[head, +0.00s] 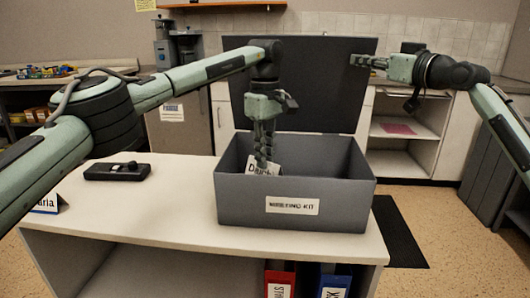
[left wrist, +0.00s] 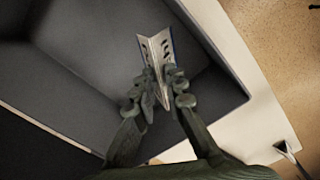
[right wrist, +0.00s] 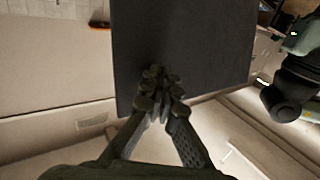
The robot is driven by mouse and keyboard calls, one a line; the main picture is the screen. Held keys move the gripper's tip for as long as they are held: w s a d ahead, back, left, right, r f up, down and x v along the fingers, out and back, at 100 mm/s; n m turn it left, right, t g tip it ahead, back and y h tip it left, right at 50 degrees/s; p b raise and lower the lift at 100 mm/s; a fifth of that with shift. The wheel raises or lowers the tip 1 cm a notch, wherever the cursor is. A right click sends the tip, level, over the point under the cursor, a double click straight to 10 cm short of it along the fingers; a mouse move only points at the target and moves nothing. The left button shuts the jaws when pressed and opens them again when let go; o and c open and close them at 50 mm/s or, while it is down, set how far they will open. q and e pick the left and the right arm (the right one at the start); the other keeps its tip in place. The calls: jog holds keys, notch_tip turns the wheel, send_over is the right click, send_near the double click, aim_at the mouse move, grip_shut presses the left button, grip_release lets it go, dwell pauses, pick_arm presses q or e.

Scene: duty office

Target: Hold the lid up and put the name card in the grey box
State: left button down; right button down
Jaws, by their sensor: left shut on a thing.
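The grey box (head: 235,199) stands on the white counter with its dark lid (head: 310,85) raised upright at the back. My left gripper (head: 264,158) points down into the box, shut on the folded white name card (head: 256,168). The card also shows between the fingertips in the left wrist view (left wrist: 158,47), above the box floor. My right gripper (head: 356,61) is at the upper right edge of the lid. In the right wrist view its fingers (right wrist: 160,85) are together and overlap the lid's face (right wrist: 185,45) near one edge; contact is hard to tell.
A black device (head: 117,171) lies on the counter (head: 150,210) left of the box. Another name card (head: 48,204) stands at the left edge, partly behind my left arm. Red (head: 280,281) and blue (head: 334,283) binders stand on the shelf below.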

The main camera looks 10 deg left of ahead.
pick_arm(q)
jog(key=shift+f, duration=1.5)
jog(key=c, duration=1.5)
grip_release()
jog(key=shift+r, duration=0.1)
notch_tip(320, 180, up, 15)
jog(key=shift+s, duration=0.1)
